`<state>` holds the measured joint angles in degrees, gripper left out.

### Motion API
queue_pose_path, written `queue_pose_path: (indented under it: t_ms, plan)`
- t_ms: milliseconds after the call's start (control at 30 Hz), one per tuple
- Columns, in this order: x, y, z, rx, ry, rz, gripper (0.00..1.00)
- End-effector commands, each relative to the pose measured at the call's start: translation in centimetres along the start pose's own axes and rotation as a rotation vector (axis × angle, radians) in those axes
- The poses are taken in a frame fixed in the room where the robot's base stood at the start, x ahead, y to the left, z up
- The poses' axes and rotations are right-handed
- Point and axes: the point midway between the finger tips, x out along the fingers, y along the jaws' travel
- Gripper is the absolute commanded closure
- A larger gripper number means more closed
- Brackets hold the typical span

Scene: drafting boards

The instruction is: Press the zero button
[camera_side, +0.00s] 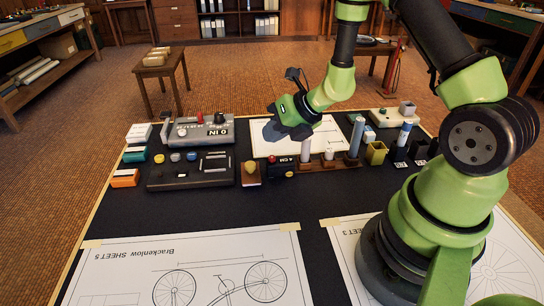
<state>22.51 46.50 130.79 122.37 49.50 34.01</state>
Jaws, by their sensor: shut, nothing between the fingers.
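A grey gauge unit (206,130) with a dark display, a red button and other small controls stands at the back left of the board. Its display text appears upside down. A black panel (190,169) with several coloured buttons lies in front of it. I cannot tell for certain which control is the zero button. My gripper (272,132) is shut and empty, tilted down to the left, above the left edge of a white drawing sheet. It is to the right of the gauge unit and apart from it. Its fingertips are dark and hard to make out.
A wooden rack with upright cylinders (354,136) stands just right of my gripper. Small coloured boxes (124,178) line the left edge.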

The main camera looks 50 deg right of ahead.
Motion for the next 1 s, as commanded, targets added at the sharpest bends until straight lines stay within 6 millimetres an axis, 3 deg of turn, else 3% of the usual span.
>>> queue_pose_path:
  t_ms: [300, 1000]
  plan:
    - [1.6, -1.1, -1.1, 0.0, -0.001, 0.0, 1.0]
    - [1.6, -1.2, -1.1, -0.001, -0.002, 0.0, 1.0]
